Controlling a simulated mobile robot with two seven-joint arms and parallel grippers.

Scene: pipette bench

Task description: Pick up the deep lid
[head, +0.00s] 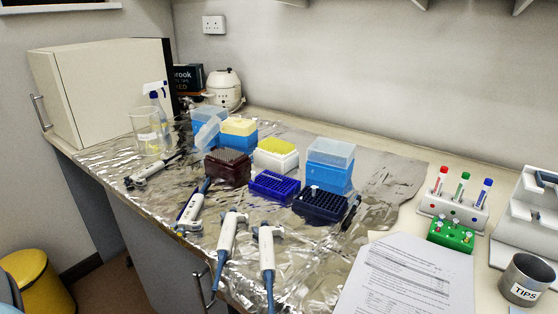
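Translucent lids show among the tip boxes in the head view. One lid (331,151) sits on top of a blue tip box (329,177) at the right of the group. Another lid (207,133) leans tilted at the left of the group, beside a blue box with a yellow top (238,127). A further translucent piece (209,112) is just behind it. I cannot tell from this view which of them is the deep lid. Neither of my grippers is in view.
A maroon rack (227,168), a white box with yellow tips (276,154) and blue racks (274,186) stand close together on foil. Several pipettes (227,238) lie in front. A beaker (148,134) stands left; papers (408,275) and a tube rack (455,211) are right.

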